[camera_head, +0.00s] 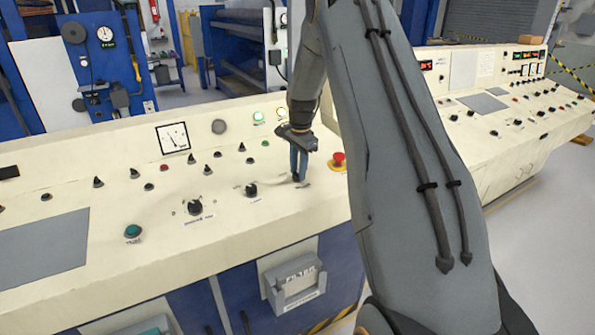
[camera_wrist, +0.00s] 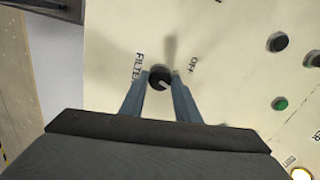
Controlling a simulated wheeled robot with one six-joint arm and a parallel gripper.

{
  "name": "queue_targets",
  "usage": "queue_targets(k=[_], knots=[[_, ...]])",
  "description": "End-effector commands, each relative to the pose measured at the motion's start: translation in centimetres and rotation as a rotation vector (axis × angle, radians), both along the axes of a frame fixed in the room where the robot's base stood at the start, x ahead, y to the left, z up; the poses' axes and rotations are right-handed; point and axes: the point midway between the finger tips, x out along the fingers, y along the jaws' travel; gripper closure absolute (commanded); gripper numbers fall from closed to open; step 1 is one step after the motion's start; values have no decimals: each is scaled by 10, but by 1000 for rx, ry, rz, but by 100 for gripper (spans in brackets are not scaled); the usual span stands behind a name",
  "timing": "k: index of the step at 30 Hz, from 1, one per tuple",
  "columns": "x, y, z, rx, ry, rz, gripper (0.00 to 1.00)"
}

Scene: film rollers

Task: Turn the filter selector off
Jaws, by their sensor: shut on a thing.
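The filter selector (camera_wrist: 159,77) is a round black knob on the cream console panel, with a light pointer mark on it. In the wrist view the word FILTER, partly covered, is printed to its left and OFF to its upper right. My gripper (camera_wrist: 160,80) has its two blue-grey fingers on either side of the knob, shut on it. In the head view my gripper (camera_head: 299,179) points down at the console's right part, and its fingers hide the knob. The pointer mark runs toward the lower right in the wrist view; its exact setting is hard to tell.
A red emergency button (camera_head: 338,160) on a yellow base stands just right of my gripper. Two black rotary knobs (camera_head: 251,189) (camera_head: 196,207) and a teal button (camera_head: 133,231) lie to the left. A second console (camera_head: 490,110) stands behind my arm at right.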

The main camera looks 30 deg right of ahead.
Motion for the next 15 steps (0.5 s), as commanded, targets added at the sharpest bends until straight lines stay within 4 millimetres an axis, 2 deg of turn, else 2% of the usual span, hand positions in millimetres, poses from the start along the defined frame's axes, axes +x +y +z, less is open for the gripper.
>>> queue_targets(k=[15], knots=[[1,0,0,-48,-3,476,93]])
